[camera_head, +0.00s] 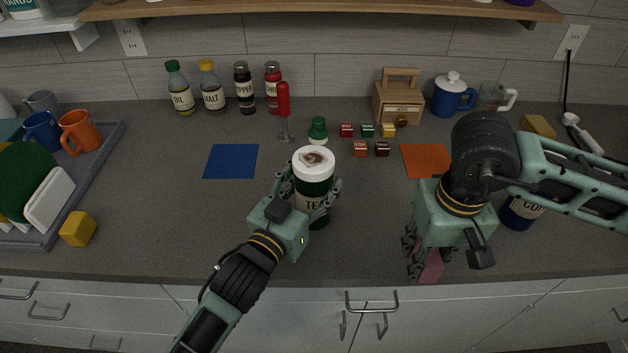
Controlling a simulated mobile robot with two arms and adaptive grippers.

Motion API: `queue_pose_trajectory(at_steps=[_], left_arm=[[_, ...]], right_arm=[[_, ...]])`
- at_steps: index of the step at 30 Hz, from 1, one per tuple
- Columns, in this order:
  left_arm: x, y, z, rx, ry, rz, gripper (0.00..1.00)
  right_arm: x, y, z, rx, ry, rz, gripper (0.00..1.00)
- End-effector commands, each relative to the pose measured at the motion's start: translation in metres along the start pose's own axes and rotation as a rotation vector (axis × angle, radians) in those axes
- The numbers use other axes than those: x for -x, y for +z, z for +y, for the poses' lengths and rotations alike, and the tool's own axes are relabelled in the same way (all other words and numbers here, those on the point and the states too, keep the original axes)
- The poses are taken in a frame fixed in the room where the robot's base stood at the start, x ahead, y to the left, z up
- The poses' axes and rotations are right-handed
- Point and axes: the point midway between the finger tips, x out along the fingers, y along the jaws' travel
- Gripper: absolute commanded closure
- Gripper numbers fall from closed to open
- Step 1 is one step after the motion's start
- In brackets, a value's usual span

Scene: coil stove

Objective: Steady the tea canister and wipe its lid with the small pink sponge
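The tea canister (316,190) stands upright on the counter, dark green with a white lid. A brown smudge (313,157) shows on top of the lid. My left gripper (312,196) has its fingers on both sides of the canister's body, closed around it, and partly hides the label. My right gripper (424,262) points down near the counter's front edge, to the right of the canister. It holds the small pink sponge (431,266) between its fingers; the gripper hides part of the sponge.
A dark blue canister (520,212) stands behind my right arm.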

Motion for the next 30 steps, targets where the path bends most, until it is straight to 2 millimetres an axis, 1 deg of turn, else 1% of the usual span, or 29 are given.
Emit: queue_pose_trajectory(at_steps=[20,23,26,29,30], left_arm=[[0.000,0.002,0.000,0.000,0.000,-0.004,0.70],[0.000,0.002,0.000,0.000,0.000,-0.004,0.70],[0.000,0.001,0.000,0.000,0.000,-0.003,0.70],[0.000,0.001,0.000,0.000,0.000,-0.003,0.70],[0.000,0.001,0.000,0.000,0.000,-0.003,0.70]], right_arm=[[0.001,-0.002,-0.001,0.000,-0.001,0.001,0.91],[0.007,-0.014,-0.007,-0.003,-0.002,0.007,0.91],[0.022,-0.038,-0.022,-0.008,-0.006,0.015,0.91],[0.045,-0.068,-0.045,-0.013,-0.009,0.023,0.91],[0.056,-0.080,-0.056,-0.013,-0.010,0.024,0.91]])
